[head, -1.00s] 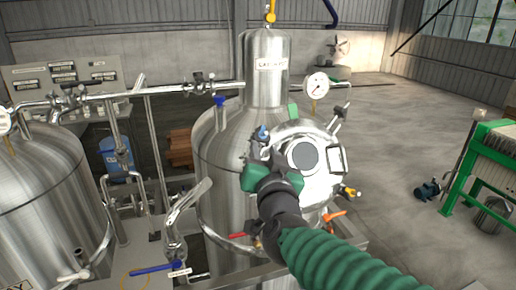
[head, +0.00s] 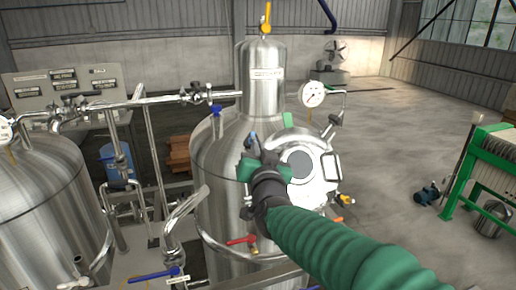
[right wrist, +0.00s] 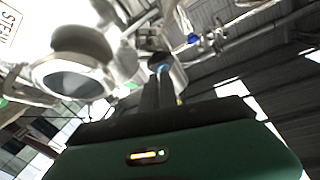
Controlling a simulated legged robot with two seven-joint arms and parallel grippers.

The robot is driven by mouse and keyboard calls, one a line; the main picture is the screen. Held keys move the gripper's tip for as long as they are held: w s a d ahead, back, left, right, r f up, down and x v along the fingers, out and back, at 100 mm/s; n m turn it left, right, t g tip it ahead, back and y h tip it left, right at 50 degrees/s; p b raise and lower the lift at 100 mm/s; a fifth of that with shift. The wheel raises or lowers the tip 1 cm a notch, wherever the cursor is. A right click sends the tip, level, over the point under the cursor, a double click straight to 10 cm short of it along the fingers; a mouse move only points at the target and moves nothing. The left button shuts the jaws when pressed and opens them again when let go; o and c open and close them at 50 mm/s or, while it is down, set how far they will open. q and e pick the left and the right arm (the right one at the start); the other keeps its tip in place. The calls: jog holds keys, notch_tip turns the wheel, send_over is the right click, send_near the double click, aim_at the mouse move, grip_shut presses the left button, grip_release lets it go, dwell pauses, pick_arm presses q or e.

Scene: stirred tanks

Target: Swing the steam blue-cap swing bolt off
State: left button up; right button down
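The steel tank (head: 222,185) stands in the middle of the head view, with a round hatch cover (head: 320,168) on its sloping shoulder. A small blue cap (head: 252,136) shows at the hatch's upper left edge; I take it for the blue-cap swing bolt. My right gripper (head: 256,148) is right at this cap and hides most of the bolt. In the right wrist view, the dark fingers (right wrist: 161,88) look close together, with a dark bluish piece at their tips. I cannot tell whether they grip it. My left gripper is not in view.
A pressure gauge (head: 313,94) and a black-ended lever (head: 335,119) stand near the hatch. An orange handle (head: 343,198) and a red handle (head: 241,240) are lower down. A blue valve handle (head: 216,109) is on the left.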

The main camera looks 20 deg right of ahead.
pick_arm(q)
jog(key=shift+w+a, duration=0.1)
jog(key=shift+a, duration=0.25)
pick_arm(e)
jog(key=shift+w+d+r, duration=0.15)
jog(key=shift+d+r, duration=0.1)
jog(key=shift+r, duration=0.15)
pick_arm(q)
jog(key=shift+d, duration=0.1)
pick_arm(e)
jog(key=shift+d, duration=0.2)
jog(key=c, duration=1.5)
grip_release()
jog(key=shift+w+d+f, duration=0.1)
jog(key=shift+w+d, duration=0.1)
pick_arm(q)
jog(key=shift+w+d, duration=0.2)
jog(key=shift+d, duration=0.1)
pick_arm(e)
jog(key=shift+a+f, duration=0.1)
